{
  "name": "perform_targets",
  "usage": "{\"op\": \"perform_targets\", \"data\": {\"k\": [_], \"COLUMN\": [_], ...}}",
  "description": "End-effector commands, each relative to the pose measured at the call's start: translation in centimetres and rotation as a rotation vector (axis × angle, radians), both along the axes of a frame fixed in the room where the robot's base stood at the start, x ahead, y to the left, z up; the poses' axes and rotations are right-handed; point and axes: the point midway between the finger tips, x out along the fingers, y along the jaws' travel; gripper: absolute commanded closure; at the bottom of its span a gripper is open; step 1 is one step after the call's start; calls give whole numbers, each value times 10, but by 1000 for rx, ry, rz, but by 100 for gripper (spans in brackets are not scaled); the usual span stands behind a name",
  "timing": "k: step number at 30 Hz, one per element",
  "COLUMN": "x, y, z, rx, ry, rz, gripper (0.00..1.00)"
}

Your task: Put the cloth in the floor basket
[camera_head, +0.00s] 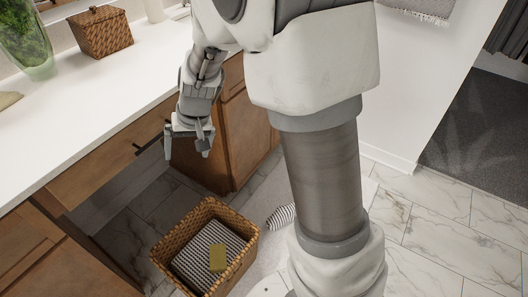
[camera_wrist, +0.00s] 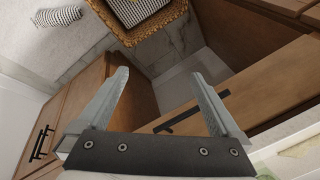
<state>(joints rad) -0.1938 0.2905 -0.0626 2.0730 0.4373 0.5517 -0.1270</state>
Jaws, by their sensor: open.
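The woven floor basket (camera_head: 163,247) stands on the tiled floor below the counter. In the wrist view the basket (camera_wrist: 128,37) is at the top, partly cut off. A second striped bundle (camera_head: 282,216) lies on the floor to the right of the basket; it also shows in the wrist view (camera_wrist: 57,16). I cannot tell whether it is cloth. My gripper (camera_head: 188,147) is open and empty, above and apart from the basket, by the counter front.
A white counter (camera_head: 90,118) with wooden drawers and dark handles runs along the left. A lidded wicker box (camera_head: 101,33) and a glass vase with a plant (camera_head: 27,45) stand on it. My own column takes up the middle right. Marble floor (camera_head: 425,240) is clear at right.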

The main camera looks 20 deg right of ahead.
Motion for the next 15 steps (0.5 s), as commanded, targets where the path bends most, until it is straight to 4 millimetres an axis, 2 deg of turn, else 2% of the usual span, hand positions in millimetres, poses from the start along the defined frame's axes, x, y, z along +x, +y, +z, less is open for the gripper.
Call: {"op": "perform_targets", "data": {"k": [1, 6, 15], "x": [-7, -36, -97], "y": [-5, -22, -51], "z": [18, 60, 117], "rx": [-1, -19, -78], "ry": [-20, -62, -139], "rz": [3, 24, 48], "gripper": [0, 0, 0]}}
